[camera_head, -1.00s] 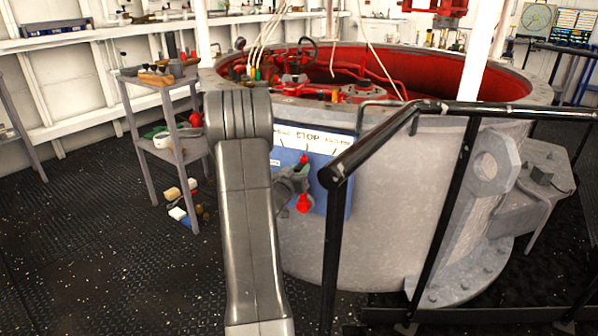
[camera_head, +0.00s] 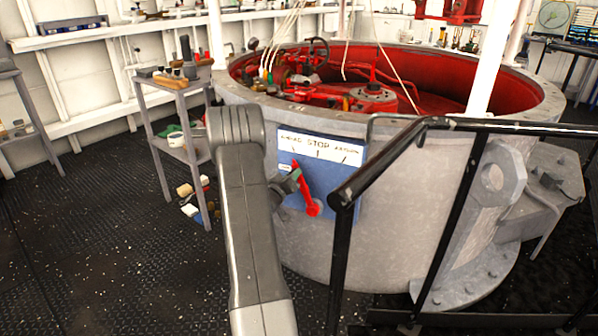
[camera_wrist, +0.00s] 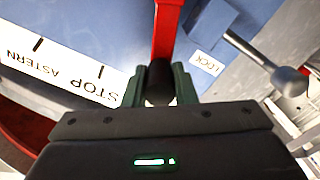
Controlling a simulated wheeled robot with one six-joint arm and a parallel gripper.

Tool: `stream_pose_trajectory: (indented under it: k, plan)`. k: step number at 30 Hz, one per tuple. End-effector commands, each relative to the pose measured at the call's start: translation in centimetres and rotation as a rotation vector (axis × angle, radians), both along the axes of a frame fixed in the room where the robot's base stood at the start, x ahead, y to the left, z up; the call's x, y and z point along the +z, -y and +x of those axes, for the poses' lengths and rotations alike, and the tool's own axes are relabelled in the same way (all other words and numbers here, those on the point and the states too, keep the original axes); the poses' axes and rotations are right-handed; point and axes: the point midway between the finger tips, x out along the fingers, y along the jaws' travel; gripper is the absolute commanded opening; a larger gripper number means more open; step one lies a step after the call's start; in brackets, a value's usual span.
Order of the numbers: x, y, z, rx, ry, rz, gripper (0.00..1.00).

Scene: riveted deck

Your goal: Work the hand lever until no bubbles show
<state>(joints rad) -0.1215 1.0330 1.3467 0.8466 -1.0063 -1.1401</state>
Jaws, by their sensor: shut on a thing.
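The hand lever is red (camera_head: 306,192) and sits on a blue panel (camera_head: 347,203) on the side of the big grey drum. It leans, its upper part to the left of its lower end. My gripper (camera_head: 293,181) is at the lever's upper part. In the wrist view my gripper's green fingers (camera_wrist: 160,86) are shut on the dark end of the red lever (camera_wrist: 165,32). A white plate (camera_head: 318,147) above the lever reads STOP, with ASTERN beside it in the wrist view. I see no bubbles in these frames.
A black handrail (camera_head: 385,160) stands close right of the panel. In the wrist view a grey ball-ended rod (camera_wrist: 250,50) sits near a LOCK label (camera_wrist: 206,63). A small shelf cart (camera_head: 170,92) stands left of the drum.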

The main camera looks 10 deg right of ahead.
Motion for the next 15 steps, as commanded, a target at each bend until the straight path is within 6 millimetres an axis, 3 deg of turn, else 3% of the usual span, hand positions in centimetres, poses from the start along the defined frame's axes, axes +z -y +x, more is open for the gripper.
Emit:
stream_pose_trajectory:
  k: [8, 9, 12, 15]
  plan:
    - [-0.04, -0.37, 0.17, 0.007, 0.000, -0.002, 0.00]
    - [-0.04, -0.37, 0.17, 0.007, 0.000, -0.002, 0.26]
    - [-0.04, -0.34, 0.15, 0.006, 0.000, -0.001, 0.46]
    - [-0.04, -0.26, 0.12, 0.004, 0.000, -0.001, 0.46]
